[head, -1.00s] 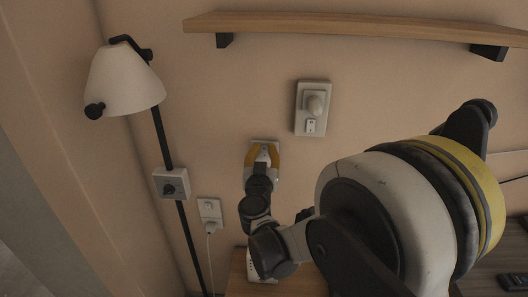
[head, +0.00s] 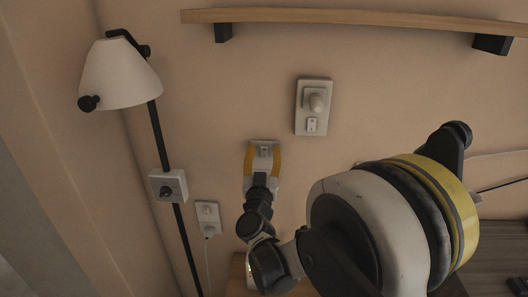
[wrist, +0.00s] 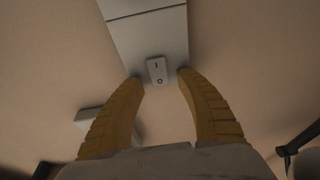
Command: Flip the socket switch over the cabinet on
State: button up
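A pale socket plate (head: 264,143) is on the wall above the wooden cabinet, mostly hidden behind my gripper in the head view. In the wrist view the plate (wrist: 148,30) fills the top middle, with a small white rocker switch (wrist: 157,71) at its lower end. My gripper (head: 263,148) has yellow fingers reaching up at this plate. In the wrist view my gripper (wrist: 160,76) is open and empty, one fingertip on each side of the switch. I cannot tell whether the fingertips touch the plate, or which way the rocker is set.
Another socket (head: 313,107) with a plug and switch is up to the right. A third socket (head: 207,216) with a cable is lower left, near a lamp (head: 121,75) and its pole box (head: 168,186). A wooden shelf (head: 350,18) runs above. The cabinet (head: 236,275) is below.

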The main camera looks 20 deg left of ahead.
jog(key=v, duration=1.2)
jog(key=w+d+r+n+g+y, duration=0.2)
jog(key=w+d+r+n+y, duration=0.15)
jog(key=r, duration=0.45)
jog(key=s+d+g, duration=0.3)
jog(key=d+g, duration=0.1)
jog(key=d, duration=0.5)
jog(key=s+d+f+m+g+h, duration=0.2)
jog(key=s+d+f, duration=0.1)
jog(key=s+d, duration=0.3)
jog(key=s+d+f+m+g+h, duration=0.2)
jog(key=s+d, duration=0.5)
jog(key=d, duration=0.4)
jog(key=s+d+f+m+g+h, duration=0.2)
jog(key=s+d+f, duration=0.4)
jog(key=d, duration=0.3)
jog(key=shift+s+g+h, duration=0.2)
jog(key=shift+g+h, duration=0.5)
jog(key=shift+h, duration=0.45)
